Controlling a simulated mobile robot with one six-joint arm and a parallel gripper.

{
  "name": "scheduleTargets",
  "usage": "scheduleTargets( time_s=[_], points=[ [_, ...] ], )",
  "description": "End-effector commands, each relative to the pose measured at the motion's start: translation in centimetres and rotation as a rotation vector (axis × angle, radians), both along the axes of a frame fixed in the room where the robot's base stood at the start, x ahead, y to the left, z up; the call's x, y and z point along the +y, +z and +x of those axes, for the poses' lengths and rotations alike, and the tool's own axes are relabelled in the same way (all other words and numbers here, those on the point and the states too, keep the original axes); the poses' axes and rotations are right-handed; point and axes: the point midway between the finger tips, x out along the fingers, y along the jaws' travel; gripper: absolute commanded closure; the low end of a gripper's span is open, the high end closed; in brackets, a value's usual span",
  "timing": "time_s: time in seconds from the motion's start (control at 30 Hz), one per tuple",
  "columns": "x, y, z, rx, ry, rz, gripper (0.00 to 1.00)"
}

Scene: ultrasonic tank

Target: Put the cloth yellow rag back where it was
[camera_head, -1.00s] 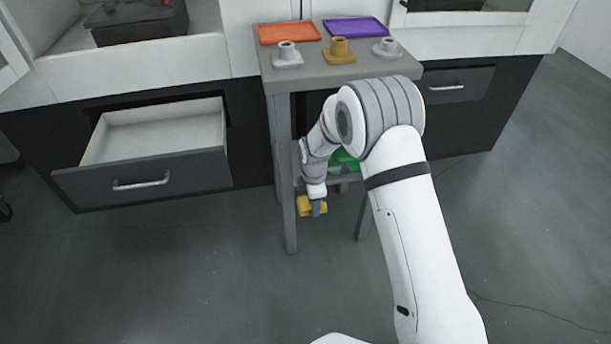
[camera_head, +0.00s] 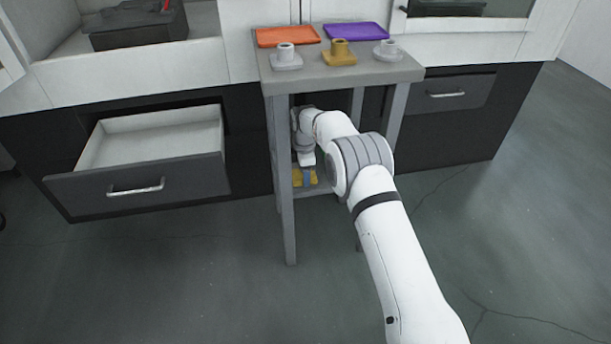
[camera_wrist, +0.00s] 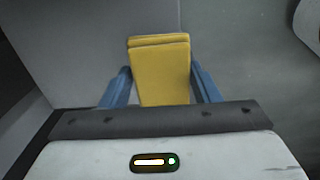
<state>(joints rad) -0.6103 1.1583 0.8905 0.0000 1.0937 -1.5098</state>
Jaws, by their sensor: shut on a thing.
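The yellow rag (camera_wrist: 160,72) is a folded yellow cloth held between the two blue fingers of my gripper (camera_wrist: 160,92) in the wrist view. In the head view the rag (camera_head: 299,178) shows low under the small grey table (camera_head: 345,77), between its legs. My gripper (camera_head: 307,176) points down there and is shut on the rag. Part of the rag is hidden by the gripper.
An open, empty drawer (camera_head: 150,137) juts out at left. A closed drawer (camera_head: 445,93) is at right. Table legs (camera_head: 285,190) stand close to my arm.

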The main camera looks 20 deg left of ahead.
Motion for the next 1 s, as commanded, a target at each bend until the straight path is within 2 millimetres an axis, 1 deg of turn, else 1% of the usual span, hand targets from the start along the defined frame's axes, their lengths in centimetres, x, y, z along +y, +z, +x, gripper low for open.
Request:
scheduleTargets(
  time_s=[0.1,0.33,0.53,0.6,0.7,0.8,1.0],
  points=[
    [0.5,-0.1,0.9,-0.002,0.000,0.001,0.67],
    [0.9,-0.1,1.5,-0.001,0.000,0.001,0.67],
    [1.7,-0.2,2.8,-0.002,0.000,0.001,0.67],
    [1.6,-1.8,2.7,0.002,0.001,-0.001,0.67],
    [1.6,-2.8,2.7,0.000,0.001,0.000,0.67],
    [1.7,-3.1,2.7,-0.001,0.001,0.001,0.67],
    [1.7,-3.1,2.7,-0.001,0.001,0.001,0.67]
  ],
)
